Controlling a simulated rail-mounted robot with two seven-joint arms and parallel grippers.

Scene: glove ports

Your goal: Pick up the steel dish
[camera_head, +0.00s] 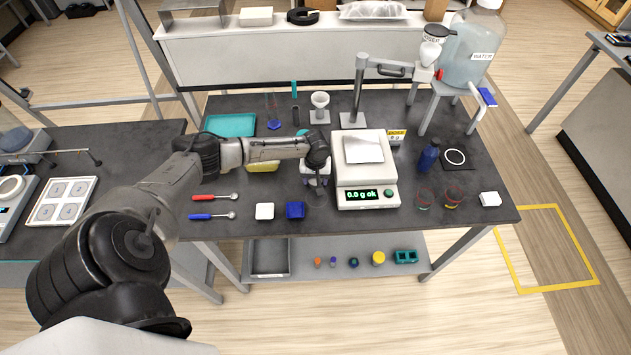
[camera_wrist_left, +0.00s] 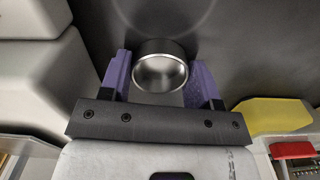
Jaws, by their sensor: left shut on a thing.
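The steel dish (camera_wrist_left: 160,68) is a small round shiny cup in the left wrist view, between the two purple fingers of my left gripper (camera_wrist_left: 160,82). The fingers are shut on its sides. In the head view my left gripper (camera_head: 317,180) points down over the dark bench, just left of the white balance (camera_head: 366,172). The dish is hard to make out there, mostly hidden by the gripper. I cannot tell whether it is clear of the bench. A faint ring (camera_head: 317,198) shows on the bench by the gripper. My right gripper is not in view.
The balance reads 0.0 g ok. Red-handled (camera_head: 203,197) and blue-handled (camera_head: 202,216) spoons lie left. A blue bottle (camera_head: 428,156) and glasses stand right.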

